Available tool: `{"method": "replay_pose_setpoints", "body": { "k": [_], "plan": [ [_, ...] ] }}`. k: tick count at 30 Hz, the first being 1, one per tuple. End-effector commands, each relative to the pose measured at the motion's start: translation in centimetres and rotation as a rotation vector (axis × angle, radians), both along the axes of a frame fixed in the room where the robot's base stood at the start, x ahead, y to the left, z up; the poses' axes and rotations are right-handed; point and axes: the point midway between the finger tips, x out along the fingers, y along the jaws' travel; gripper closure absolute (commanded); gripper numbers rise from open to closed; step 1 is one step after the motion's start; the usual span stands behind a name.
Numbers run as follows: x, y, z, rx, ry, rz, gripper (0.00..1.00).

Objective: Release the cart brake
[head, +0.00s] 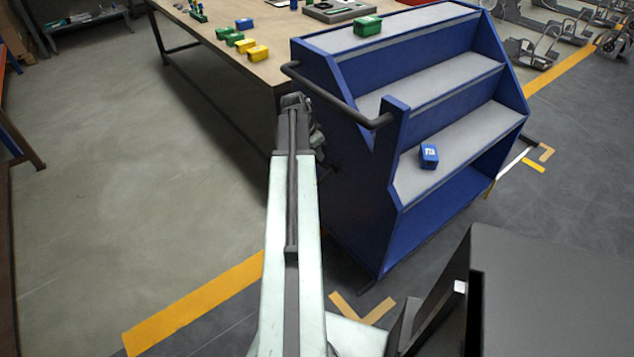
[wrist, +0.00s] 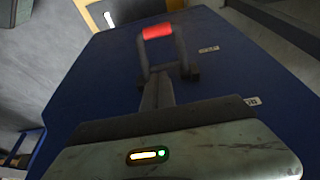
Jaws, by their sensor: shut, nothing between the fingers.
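The blue cart (head: 365,185) stands right of my arm in the head view, with sloped grey shelves and a dark push handle (head: 335,95) at its near end. In the wrist view, its blue end panel (wrist: 85,85) fills most of the picture. A dark bracket-shaped brake lever (wrist: 143,55) with a red grip (wrist: 157,32) stands out from that panel. My gripper (wrist: 157,76) is shut and empty, its fingers pointing at the lever below the red grip. I cannot tell whether they touch it. In the head view my arm hides the lever and most of the gripper.
A workbench (head: 275,67) with small green and yellow boxes stands behind and left of the cart. A green box (head: 367,26) and a blue box (head: 429,155) lie on the cart's shelves. Yellow floor markings (head: 195,300) run by the cart. The floor at left is clear.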

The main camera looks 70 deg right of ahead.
Motion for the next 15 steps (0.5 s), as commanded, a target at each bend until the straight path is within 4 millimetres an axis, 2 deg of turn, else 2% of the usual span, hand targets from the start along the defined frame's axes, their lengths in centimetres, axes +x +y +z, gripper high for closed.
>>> {"method": "replay_pose_setpoints", "body": {
  "k": [4, 8, 15],
  "plan": [
    [-0.1, -0.1, -0.1, -0.001, 0.0, -0.003, 1.0],
    [-0.2, -0.3, -1.1, 0.0, 0.0, -0.002, 1.0],
    [-1.0, -1.5, -5.4, 0.0, 0.0, -0.002, 1.0]
  ]
}}
